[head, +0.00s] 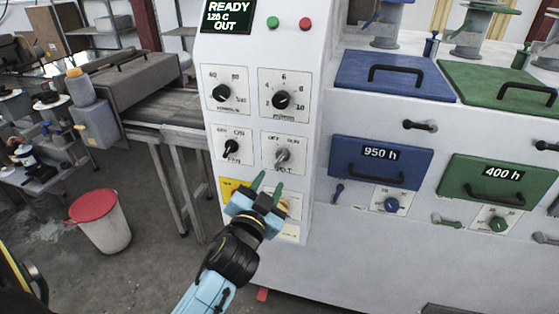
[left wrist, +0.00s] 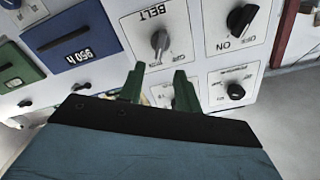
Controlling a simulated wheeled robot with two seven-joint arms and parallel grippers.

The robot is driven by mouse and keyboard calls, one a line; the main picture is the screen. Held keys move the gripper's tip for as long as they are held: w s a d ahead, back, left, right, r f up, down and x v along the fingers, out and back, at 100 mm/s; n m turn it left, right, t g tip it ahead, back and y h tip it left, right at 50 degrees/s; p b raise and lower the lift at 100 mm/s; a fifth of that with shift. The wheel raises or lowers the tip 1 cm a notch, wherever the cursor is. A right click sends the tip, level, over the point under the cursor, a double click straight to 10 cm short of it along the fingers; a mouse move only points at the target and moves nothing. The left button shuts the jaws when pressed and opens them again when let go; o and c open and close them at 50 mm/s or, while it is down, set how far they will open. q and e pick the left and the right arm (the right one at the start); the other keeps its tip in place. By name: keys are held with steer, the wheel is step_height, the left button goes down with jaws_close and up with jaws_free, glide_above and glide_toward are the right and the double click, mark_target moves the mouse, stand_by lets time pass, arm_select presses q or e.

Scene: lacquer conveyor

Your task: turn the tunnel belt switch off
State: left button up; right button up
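The tunnel belt switch (head: 282,156) is a grey lever knob on a white plate marked OFF and RUN, on the machine's white control panel. Its lever appears to lean to the RUN side. In the left wrist view the switch (left wrist: 158,42) shows upside down beside the word BELT. My left gripper (head: 268,184) is just below the switch, its two green fingers apart with nothing between them. In the left wrist view the fingertips (left wrist: 158,74) lie close under the switch, apart from it. My right gripper is not in view.
The black fan switch (head: 232,147) sits left of the belt switch. Two black dials, the left one (head: 222,92) and the m/min one (head: 281,99), are above. A yellow label (head: 229,187) is partly hidden by my gripper. Blue (head: 380,163) and green (head: 497,188) drawers stand right.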

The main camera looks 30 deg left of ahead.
mark_target(280, 161)
arm_select(q)
steer(key=x, duration=0.9)
steer(key=shift+p, duration=0.4)
steer(key=shift+c, duration=0.3)
jaws_close()
